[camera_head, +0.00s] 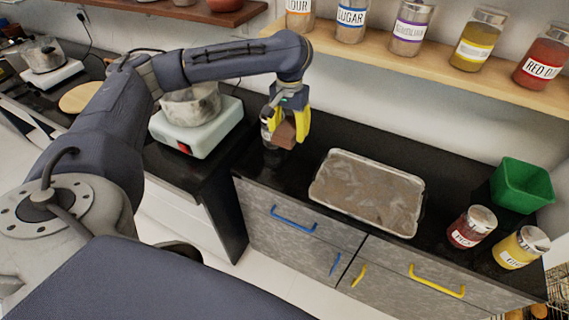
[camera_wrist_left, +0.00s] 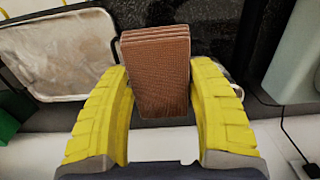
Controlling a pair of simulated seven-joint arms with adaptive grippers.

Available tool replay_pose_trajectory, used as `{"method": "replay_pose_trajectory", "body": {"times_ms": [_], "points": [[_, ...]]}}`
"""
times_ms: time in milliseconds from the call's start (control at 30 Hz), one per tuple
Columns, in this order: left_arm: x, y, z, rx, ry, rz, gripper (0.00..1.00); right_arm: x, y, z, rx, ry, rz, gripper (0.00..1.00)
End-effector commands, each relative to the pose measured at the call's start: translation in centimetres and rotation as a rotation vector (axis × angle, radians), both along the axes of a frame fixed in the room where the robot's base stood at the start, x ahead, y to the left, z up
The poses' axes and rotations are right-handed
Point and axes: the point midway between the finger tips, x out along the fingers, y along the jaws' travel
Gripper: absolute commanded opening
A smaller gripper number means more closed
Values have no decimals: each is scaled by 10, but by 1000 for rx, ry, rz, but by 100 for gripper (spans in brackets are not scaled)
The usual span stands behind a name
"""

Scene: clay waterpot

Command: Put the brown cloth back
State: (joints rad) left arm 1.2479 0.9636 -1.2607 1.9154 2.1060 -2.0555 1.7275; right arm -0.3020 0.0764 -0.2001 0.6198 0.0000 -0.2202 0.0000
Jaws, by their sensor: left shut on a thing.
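The brown cloth (camera_head: 284,134) is a folded, layered block held between the yellow fingers of my left gripper (camera_head: 288,124), above the dark counter. In the left wrist view the cloth (camera_wrist_left: 155,75) sits upright between the two fingers of the left gripper (camera_wrist_left: 160,95), its folded edges at the top. In the head view the fingers cover part of it. My right gripper is in neither view.
A dark jar (camera_head: 266,122) stands close behind the gripper. A hot plate (camera_head: 208,141) with a pot (camera_head: 192,104) is at left. A green bin (camera_head: 522,187) and two jars stand at right.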

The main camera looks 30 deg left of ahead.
Motion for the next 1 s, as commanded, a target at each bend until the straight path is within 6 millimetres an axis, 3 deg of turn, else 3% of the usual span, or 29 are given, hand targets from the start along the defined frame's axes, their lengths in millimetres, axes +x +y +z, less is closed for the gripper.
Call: {"method": "replay_pose_trajectory", "body": {"times_ms": [600, 1000], "points": [[-1, 0, -112, 0, 2, 1, 27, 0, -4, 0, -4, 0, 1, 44], [0, 1, -134, 1, 0, 0, 27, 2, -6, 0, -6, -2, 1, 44]]}}
